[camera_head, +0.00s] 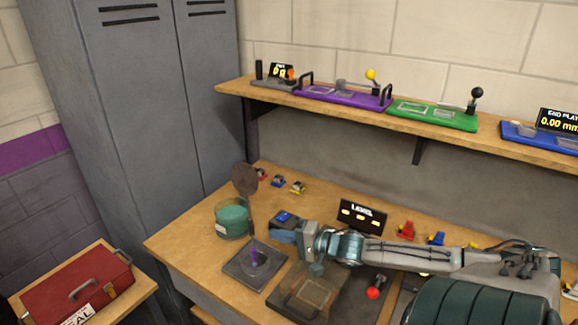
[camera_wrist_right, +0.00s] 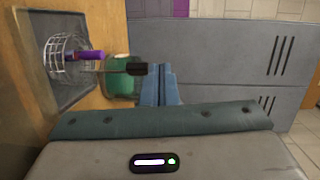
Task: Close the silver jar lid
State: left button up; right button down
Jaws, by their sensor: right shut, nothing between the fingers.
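A grey square base plate (camera_head: 255,264) lies on the bench, left of my right gripper. My left gripper is not in view.
A teal canister (camera_head: 231,219) stands just behind and left of the plate. A dark panel with a handle (camera_head: 300,300) and a red-knobbed lever (camera_head: 374,292) are in front right. Small toy cars and a lit sign (camera_head: 362,215) stand behind. A shelf (camera_head: 240,88) runs above.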

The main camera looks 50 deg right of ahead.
aim_at(244, 178)
jog(key=i+l, duration=0.25)
jog(key=l, duration=0.15)
jog(key=i+l+z, duration=0.1)
jog(key=i+l, duration=0.15)
jog(key=l, duration=0.15)
jog(key=i, duration=0.45)
jog(key=j, duration=0.25)
